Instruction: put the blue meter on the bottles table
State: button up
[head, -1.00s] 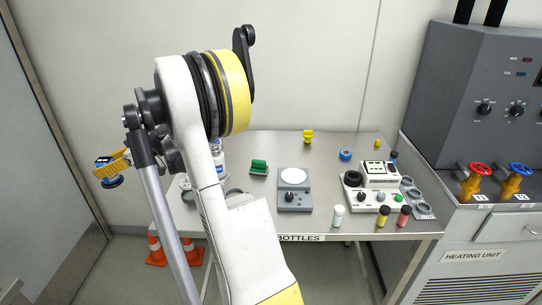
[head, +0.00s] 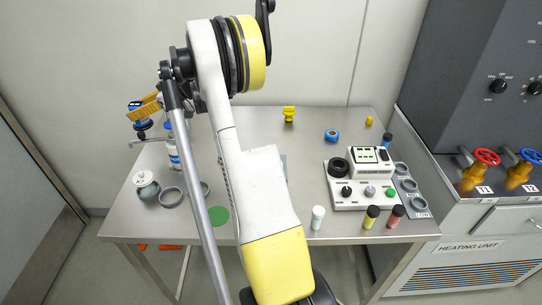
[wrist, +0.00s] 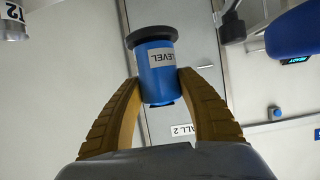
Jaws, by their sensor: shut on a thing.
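The blue meter is a blue cylinder with a dark disc at one end and a label reading LEVEL, seen in the wrist view (wrist: 157,75). My gripper (wrist: 158,88) is shut on it, one yellow finger on each side. In the head view my gripper (head: 147,105) and the meter (head: 141,125) show at the left, by the back left part of the bottles table (head: 255,125). The meter appears to be above the table; its exact height is hard to tell. My arm hides the table's middle.
A white bottle (head: 174,158), a lidded pot (head: 146,186), grey rings (head: 170,198) and a green disc (head: 219,216) occupy the table's left. A white device (head: 347,201) and vials (head: 371,217) stand right. The heating unit (head: 470,245) adjoins the right. Bare tabletop shows at the back.

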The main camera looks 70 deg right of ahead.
jog(key=d+f+b, duration=0.1)
jog(key=f, duration=0.3)
jog(key=d+f+b, duration=0.1)
jog(key=f+b, duration=0.1)
jog(key=f, duration=0.2)
jog(key=s+d+f+b, duration=0.1)
jog(key=d+f, duration=0.1)
jog(key=f, duration=0.2)
jog(key=shift+s+b, duration=0.1)
jog(key=shift+b, duration=0.25)
jog(key=shift+f, duration=0.1)
jog(key=o, duration=1.3)
jog(key=shift+o, duration=0.2)
jog(key=shift+r, duration=0.25)
jog(key=p+v, duration=0.3)
jog(key=v, duration=0.9)
jog(key=shift+f, duration=0.2)
